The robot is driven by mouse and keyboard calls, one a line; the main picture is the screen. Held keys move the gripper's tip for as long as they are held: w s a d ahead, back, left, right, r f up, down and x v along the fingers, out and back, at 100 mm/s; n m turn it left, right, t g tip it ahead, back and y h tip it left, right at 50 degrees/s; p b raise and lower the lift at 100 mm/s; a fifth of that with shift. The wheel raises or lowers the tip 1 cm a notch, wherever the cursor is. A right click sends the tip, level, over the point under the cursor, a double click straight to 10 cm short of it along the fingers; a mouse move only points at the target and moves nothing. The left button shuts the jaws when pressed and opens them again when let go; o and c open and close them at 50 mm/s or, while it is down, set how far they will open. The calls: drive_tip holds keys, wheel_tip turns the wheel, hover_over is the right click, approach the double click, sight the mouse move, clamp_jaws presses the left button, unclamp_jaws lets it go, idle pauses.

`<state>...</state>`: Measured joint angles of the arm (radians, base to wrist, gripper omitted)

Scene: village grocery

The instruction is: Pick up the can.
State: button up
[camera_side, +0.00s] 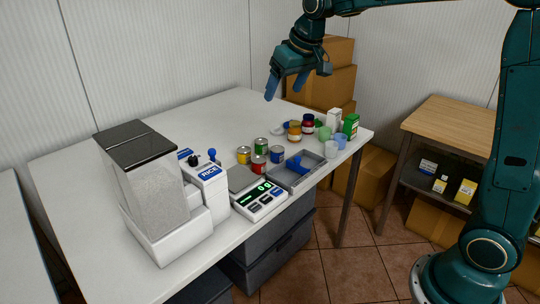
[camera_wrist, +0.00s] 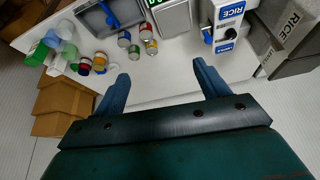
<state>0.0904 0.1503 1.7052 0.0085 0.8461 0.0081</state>
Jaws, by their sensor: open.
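Several small cans stand upright in a cluster on the white table, behind the scale. In the side view they are a yellow can (camera_side: 243,155), a green can (camera_side: 261,145), a red can (camera_side: 258,165) and a blue can (camera_side: 277,155). In the wrist view the same blue can (camera_wrist: 124,39), red can (camera_wrist: 146,31), green can (camera_wrist: 134,52) and yellow can (camera_wrist: 151,47) show beyond the fingers. My gripper (camera_side: 285,88) is open and empty, high above the back of the table. Its blue fingers also show in the wrist view (camera_wrist: 163,72), apart from the cans.
A grey tray (camera_side: 312,180) and scale (camera_side: 262,203) stand in front of the cans; a rice dispenser (camera_side: 150,190) is at left. Jars (camera_side: 295,131), cups (camera_side: 340,142) and a green box (camera_side: 351,125) stand at right. The back left of the table (camera_side: 180,125) is clear.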

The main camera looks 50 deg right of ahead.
drive_tip(key=w+d+f, duration=0.4)
drive_tip(key=w+f, duration=0.4)
drive_tip(key=w, duration=0.4)
drive_tip(key=m, duration=0.1)
approach(245, 150)
drive_tip(key=shift+g, duration=0.3)
drive_tip(key=shift+w+x, duration=0.15)
drive_tip(key=shift+x, duration=1.3)
drive_tip(key=shift+w+x, duration=0.15)
drive_tip(key=shift+x, duration=1.3)
drive_tip(key=shift+w, duration=0.1)
drive_tip(key=shift+x, duration=2.45)
drive_tip(key=shift+r, duration=0.1)
drive_tip(key=c, duration=1.1)
drive_tip(key=shift+c, duration=0.2)
